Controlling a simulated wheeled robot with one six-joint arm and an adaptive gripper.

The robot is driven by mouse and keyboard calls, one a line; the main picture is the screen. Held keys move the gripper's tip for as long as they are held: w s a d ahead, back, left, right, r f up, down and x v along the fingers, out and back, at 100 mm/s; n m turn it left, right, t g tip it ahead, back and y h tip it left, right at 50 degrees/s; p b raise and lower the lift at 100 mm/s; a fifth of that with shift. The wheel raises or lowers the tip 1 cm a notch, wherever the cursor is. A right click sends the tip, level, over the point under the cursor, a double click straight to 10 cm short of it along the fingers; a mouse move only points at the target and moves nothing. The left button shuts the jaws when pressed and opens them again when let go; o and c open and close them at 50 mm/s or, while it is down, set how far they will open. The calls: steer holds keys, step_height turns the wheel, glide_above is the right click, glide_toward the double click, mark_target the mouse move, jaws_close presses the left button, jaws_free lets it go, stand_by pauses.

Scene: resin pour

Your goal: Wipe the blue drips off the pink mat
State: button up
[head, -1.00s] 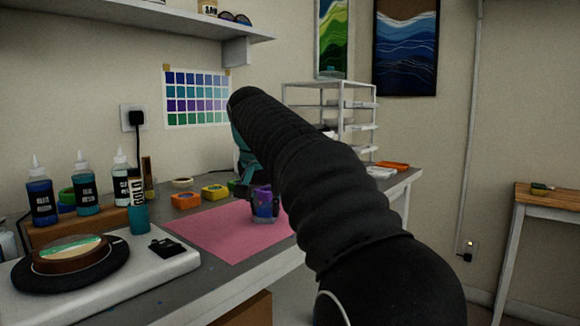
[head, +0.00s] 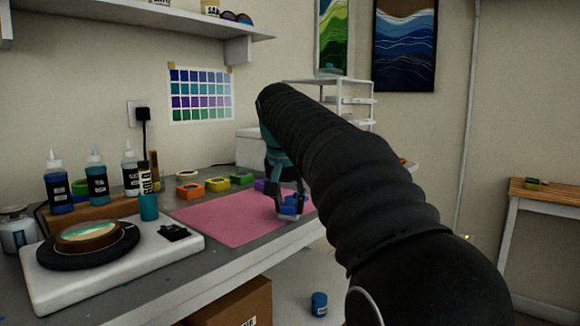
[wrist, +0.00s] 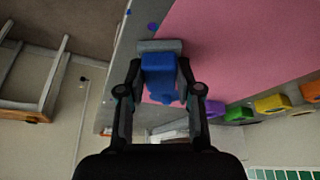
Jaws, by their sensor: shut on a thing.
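The pink mat (head: 230,222) lies on the grey worktable; it also shows in the wrist view (wrist: 240,50). My gripper (head: 290,205) is over the mat's right part. In the wrist view my gripper (wrist: 160,88) is shut on a blue block (wrist: 160,68) with a grey pad (wrist: 160,45) at its far end. The block is at the mat's edge; I cannot tell whether the pad touches the surface. A blue spot (wrist: 153,27) lies beside the mat's edge, on the grey tabletop. No drip shows clearly on the mat; the block and gripper hide part of it.
Orange (head: 190,190), yellow (head: 217,184), green (head: 241,178) and purple (head: 261,185) pieces line the mat's back edge. A turntable (head: 88,240) on a white slab, a teal bottle (head: 148,205) and several dropper bottles stand left. A blue jar (head: 319,304) is on the floor.

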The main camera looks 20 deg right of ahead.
steer(key=shift+w+d+r, duration=0.1)
steer(key=shift+r, duration=0.35)
steer(key=shift+w+d+r, duration=0.1)
steer(key=shift+r, duration=0.35)
steer(key=shift+a+r, duration=0.2)
steer(key=shift+r, duration=0.4)
steer(key=shift+a+r, duration=0.15)
steer(key=shift+r, duration=0.4)
steer(key=shift+s+r, duration=0.1)
steer(key=shift+r, duration=1.9)
